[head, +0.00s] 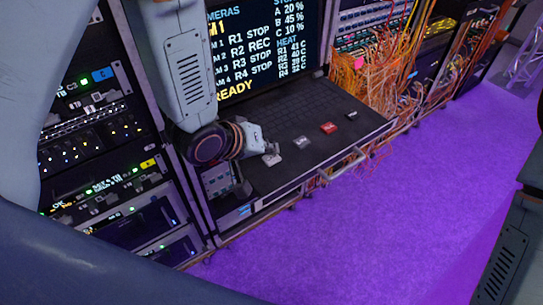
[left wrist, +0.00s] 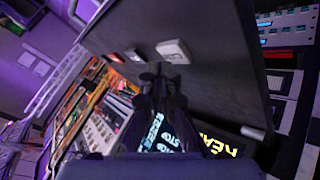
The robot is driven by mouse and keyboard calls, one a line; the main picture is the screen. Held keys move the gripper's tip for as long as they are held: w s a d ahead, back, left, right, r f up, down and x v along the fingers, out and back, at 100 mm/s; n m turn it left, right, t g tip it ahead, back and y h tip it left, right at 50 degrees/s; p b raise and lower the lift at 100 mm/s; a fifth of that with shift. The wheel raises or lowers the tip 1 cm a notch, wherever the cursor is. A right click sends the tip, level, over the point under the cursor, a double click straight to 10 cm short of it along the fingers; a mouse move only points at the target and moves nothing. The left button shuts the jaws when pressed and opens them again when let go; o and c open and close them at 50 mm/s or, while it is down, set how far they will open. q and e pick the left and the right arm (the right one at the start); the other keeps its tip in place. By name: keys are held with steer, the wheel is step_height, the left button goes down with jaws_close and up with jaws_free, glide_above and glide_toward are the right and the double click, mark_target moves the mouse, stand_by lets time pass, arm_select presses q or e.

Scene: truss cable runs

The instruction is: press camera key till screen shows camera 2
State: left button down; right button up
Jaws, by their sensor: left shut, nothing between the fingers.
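The screen (head: 262,45) in the head view shows a cameras list with R2 REC and R1, R3 and R4 STOP. A yellow line at its top, partly hidden by my arm, ends in 1, and yellow READY stands below. Several keys sit on the dark shelf (head: 285,112): a pale key (head: 272,160) at the left, a grey key (head: 302,142), a red key (head: 328,128) and a small pale key (head: 352,114). I cannot read their labels. My left gripper (head: 262,150) is shut and empty, close to the leftmost pale key; contact is unclear. In the left wrist view, its fingertips (left wrist: 158,72) are beside that key (left wrist: 173,51).
Racks with lit panels (head: 100,130) stand at the left. Loose orange cables (head: 370,75) hang behind the shelf at the right. A metal handle (head: 345,168) runs along the shelf's front. The purple floor (head: 370,230) is clear.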

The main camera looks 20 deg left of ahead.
mark_target(268, 160)
arm_select(q)
steer(key=shift+f, duration=0.65)
stand_by(0.7)
steer(key=shift+r, duration=0.15)
steer(key=shift+r+p, duration=0.75)
step_height(268, 160, up, 5)
steer(key=p, duration=0.5)
steer(key=shift+r, duration=0.1)
stand_by(1.5)
stand_by(1.0)
